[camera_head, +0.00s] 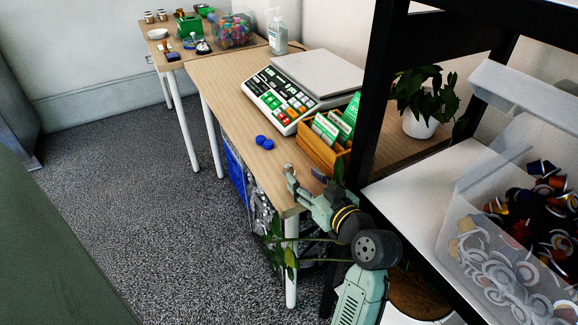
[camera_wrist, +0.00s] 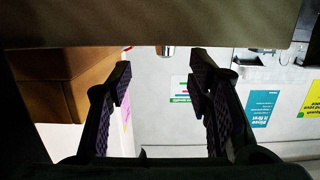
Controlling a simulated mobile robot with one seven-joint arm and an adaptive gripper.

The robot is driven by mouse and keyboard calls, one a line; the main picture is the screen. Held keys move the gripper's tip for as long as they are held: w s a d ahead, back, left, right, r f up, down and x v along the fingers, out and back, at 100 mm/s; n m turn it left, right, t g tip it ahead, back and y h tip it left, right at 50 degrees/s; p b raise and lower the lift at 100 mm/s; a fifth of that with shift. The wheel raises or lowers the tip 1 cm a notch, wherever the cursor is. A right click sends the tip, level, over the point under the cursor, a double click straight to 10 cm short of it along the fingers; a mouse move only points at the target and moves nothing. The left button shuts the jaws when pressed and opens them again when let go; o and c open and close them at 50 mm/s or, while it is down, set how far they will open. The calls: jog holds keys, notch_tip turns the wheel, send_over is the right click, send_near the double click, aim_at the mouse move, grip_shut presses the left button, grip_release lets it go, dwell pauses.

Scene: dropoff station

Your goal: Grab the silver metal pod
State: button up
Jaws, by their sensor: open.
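A small silver pod (camera_head: 288,168) sits on the wooden table near its front edge, just beyond my gripper (camera_head: 303,180). In the wrist view the silver pod (camera_wrist: 166,51) shows small at the upper middle. It lies in line with the gap between the two dark fingers of my gripper (camera_wrist: 160,82), past the fingertips. The fingers are apart with nothing between them. In the head view my fingers and the pod nearly overlap, so the exact distance cannot be told.
A black shelf post (camera_head: 378,95) rises at right. Plant leaves (camera_head: 282,250) are below my gripper.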

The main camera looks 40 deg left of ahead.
aim_at(291, 168)
jog(key=x, duration=0.2)
jog(key=p+x, duration=0.1)
jog(key=x, duration=0.2)
jog(key=shift+s+a+r+p, duration=0.15)
jog(key=shift+a+r+p, duration=0.05)
jog(key=shift+a+p, duration=0.25)
jog(key=shift+a+f, duration=0.1)
jog(key=shift+a, duration=0.2)
jog(key=shift+c, duration=0.2)
jog(key=c, duration=0.8)
